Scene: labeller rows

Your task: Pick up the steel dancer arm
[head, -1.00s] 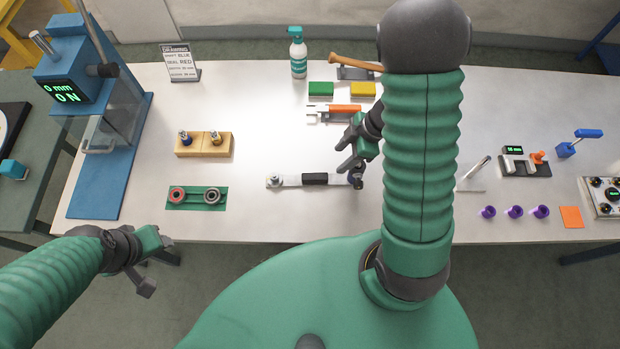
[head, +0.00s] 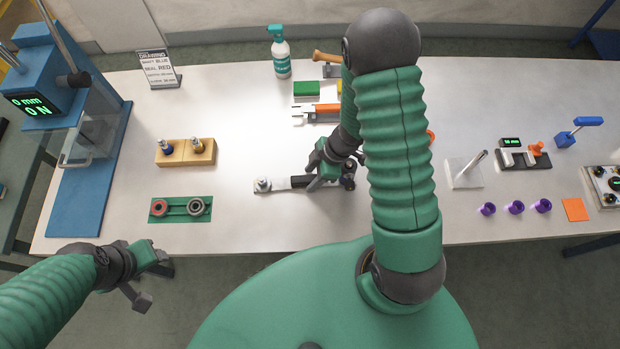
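The steel dancer arm (head: 275,185) is a flat pale bar with a dark middle grip (head: 300,182), a round fitting at its left end and a dark fitting (head: 348,183) at its right end. It lies left to right near the table's front edge. My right gripper (head: 322,176) is at the bar, over the right part of the dark grip, and hides some of it. Whether its fingers are closed on the bar cannot be made out. My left gripper (head: 146,277) is off the table's front left edge, away from the bar, with its fingers apart and nothing between them.
A green tray with two rings (head: 180,209) and a wooden block with two fittings (head: 187,152) stand to the left. A blue press (head: 75,190) is at the far left. An orange-and-grey tool (head: 318,112) lies behind the bar. Purple cups (head: 515,207) stand right.

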